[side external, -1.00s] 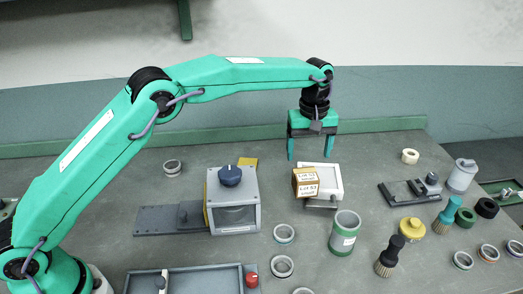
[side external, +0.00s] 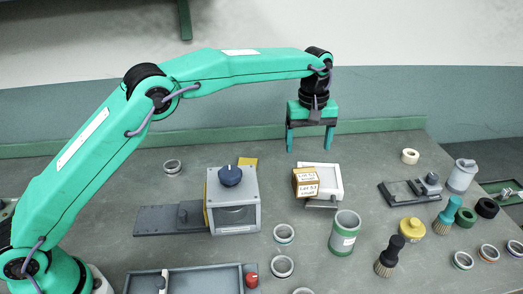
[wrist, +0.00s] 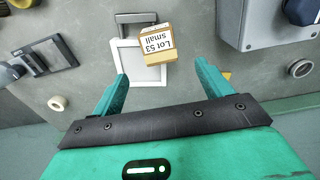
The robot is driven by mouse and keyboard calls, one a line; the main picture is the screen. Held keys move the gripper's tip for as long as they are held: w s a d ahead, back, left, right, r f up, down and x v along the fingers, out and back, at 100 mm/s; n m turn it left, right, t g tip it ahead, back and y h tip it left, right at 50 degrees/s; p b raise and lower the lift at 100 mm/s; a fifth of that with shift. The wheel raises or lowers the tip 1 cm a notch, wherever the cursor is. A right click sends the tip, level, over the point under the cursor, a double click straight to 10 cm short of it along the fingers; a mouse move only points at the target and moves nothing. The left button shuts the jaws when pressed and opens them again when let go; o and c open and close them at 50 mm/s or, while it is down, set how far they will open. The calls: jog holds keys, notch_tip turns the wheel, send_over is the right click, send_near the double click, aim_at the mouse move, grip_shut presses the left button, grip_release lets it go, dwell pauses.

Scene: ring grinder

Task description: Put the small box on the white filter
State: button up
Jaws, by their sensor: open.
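The small box (side external: 306,183) is brown cardboard with white labels. In the wrist view the small box (wrist: 157,43) shows "Lot 53 small" on its top. The white filter (side external: 331,180) is a pale square frame, and it also shows in the wrist view (wrist: 124,64). The box overlaps one side of the filter in both views, hiding that part; whether it rests fully on it I cannot tell. My gripper (side external: 309,150) is open and empty, raised behind the box and filter. In the wrist view its fingers (wrist: 162,72) are apart, with nothing between them.
A grey machine with a dark blue knob (side external: 230,176) stands left of the box. Several rings and brushes crowd the front right. A cream roll (side external: 410,156) sits behind the fixture.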

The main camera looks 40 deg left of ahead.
jog(key=s+a+r+m+t, duration=0.3)
jog(key=s+a+r+m, duration=0.1)
jog(key=s+a+r, duration=0.95)
jog(key=s+a+f+m+t, duration=0.1)
jog(key=s+a+f+m, duration=0.1)
jog(key=s, duration=0.9)
jog(key=s+a+f+m+t, duration=0.1)
jog(key=s+a+f, duration=0.3)
jog(key=s, duration=0.7)
jog(key=shift+s+a+m+t, duration=0.2)
jog(key=shift+m+t, duration=0.1)
jog(key=shift+m, duration=0.6)
